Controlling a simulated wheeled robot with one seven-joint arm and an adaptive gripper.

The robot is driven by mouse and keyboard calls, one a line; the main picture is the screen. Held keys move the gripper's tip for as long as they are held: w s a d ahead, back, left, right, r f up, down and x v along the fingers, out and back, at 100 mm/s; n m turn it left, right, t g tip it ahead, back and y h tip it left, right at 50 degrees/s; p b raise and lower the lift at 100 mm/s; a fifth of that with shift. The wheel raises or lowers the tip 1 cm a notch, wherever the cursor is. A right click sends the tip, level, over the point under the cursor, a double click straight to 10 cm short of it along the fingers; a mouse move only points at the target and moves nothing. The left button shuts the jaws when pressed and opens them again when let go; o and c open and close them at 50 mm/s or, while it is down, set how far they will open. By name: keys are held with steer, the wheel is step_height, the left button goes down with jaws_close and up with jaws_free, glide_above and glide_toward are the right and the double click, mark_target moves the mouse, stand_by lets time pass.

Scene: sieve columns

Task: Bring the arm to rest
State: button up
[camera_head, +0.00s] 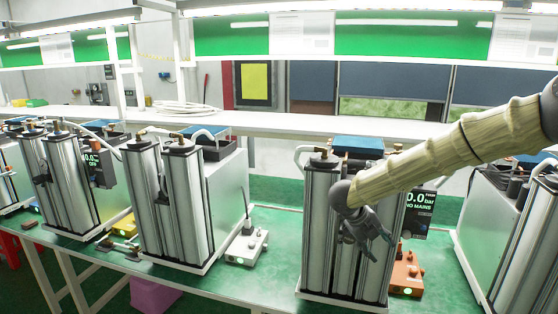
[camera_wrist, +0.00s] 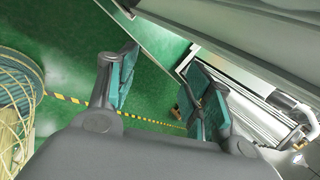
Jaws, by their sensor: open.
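My gripper (camera_head: 368,236) hangs in front of the sieve column unit (camera_head: 318,225) right of centre in the head view. My arm reaches in from the right edge, with its sleeve covering part of that unit's top. In the wrist view my gripper (camera_wrist: 160,95) shows two teal-padded fingers spread apart, with nothing between them. A silvery column (camera_wrist: 255,105) lies to the right of the fingers there. I cannot tell how far the fingertips are from the columns.
More column units (camera_head: 170,200) stand along the green bench (camera_head: 225,285). An orange box (camera_head: 405,275) and a white box (camera_head: 247,248) sit beside units.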

step_height(320, 180, down, 16)
steer(key=s+n+t+h+b, duration=0.1)
steer(key=s+n+t+b, duration=0.1)
steer(key=n, duration=0.5)
steer(key=s+a+f+n+t+y+b, duration=0.1)
steer(key=s+f+n, duration=0.5)
steer(key=f, duration=0.3)
steer(key=s+a+f+n+y+b, duration=0.1)
steer(key=s+a+f+n+y, duration=0.1)
steer(key=s+f+n, duration=0.6)
steer(key=s+a+f+n+g+y+b, duration=0.1)
steer(key=s+f+n, duration=0.2)
steer(key=s, duration=0.7)
steer(key=s+a+f+n+g+y+b, duration=0.1)
steer(key=s+f+n, duration=0.3)
steer(key=s, duration=0.7)
steer(key=s+a+f+n+g+y+b, duration=0.1)
steer(key=s+f+n+g+y, duration=0.1)
steer(key=s+f, duration=0.5)
steer(key=s+n+g, duration=0.1)
steer(key=s+n, duration=0.1)
steer(key=s, duration=0.2)
steer(key=shift+f+y+b, duration=0.15)
steer(key=shift+y+b, duration=0.2)
steer(key=shift+y, duration=0.05)
